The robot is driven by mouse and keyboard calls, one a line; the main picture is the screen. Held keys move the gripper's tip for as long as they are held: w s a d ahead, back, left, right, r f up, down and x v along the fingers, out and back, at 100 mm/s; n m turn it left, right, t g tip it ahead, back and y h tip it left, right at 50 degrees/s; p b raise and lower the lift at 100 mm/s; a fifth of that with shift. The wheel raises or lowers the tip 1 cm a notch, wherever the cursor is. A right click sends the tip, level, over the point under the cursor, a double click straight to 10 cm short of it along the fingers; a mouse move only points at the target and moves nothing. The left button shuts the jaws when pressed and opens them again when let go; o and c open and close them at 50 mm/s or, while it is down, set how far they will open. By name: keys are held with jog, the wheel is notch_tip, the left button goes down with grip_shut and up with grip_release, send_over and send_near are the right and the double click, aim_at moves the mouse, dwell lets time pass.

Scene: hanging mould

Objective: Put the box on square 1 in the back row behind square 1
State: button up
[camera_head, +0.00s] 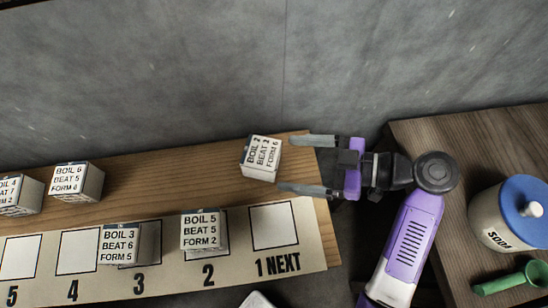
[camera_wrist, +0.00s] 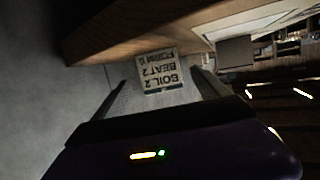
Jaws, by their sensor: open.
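A white box reading BOIL 2, BEAT 2 (camera_head: 261,158) is on the bare wood of the back row, behind square 1 and slightly to its left. It appears to rest there, turned a little. Square 1 (camera_head: 273,226), marked NEXT, is empty. My gripper (camera_head: 285,163) is open at the right end of the board, its fingertips pointing left, just right of the box. In the wrist view the box (camera_wrist: 158,72) shows upside down between and beyond the parted fingertips (camera_wrist: 160,92), with no clear contact.
A box (camera_head: 204,230) stands on square 2 and another (camera_head: 119,243) on square 3. Square 4 (camera_head: 78,252) is empty. More boxes (camera_head: 78,181) stand in the back row at left. A blue-lidded jar (camera_head: 508,215) and green scoop (camera_head: 513,279) are on the right table.

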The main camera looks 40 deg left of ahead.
jog(key=shift+v, duration=2.25)
